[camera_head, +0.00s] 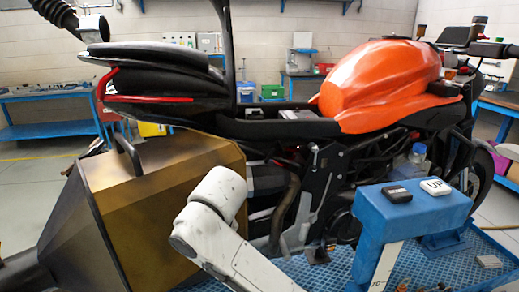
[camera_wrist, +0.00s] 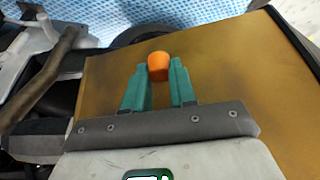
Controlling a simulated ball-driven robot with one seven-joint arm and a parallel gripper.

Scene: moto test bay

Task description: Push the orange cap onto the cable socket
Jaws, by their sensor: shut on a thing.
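My gripper (camera_wrist: 159,80) shows in the wrist view, with two teal fingers shut on the orange cap (camera_wrist: 158,64). The cap is small and rounded and sits between the fingertips, sticking out past them. Behind it lies the flat face of a gold-brown case (camera_wrist: 225,65); I cannot tell how far the cap is from this face. In the head view my white arm reaches up in front of the case (camera_head: 165,190), but the fingers and the cap do not show there. I cannot make out the cable socket in either view.
A motorcycle with an orange tank (camera_head: 375,85) fills the middle of the head view. A blue stand (camera_head: 410,215) with two small handsets is at the right. A blue grid platform (camera_head: 450,265) lies below. Blue benches (camera_head: 45,95) stand at the back.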

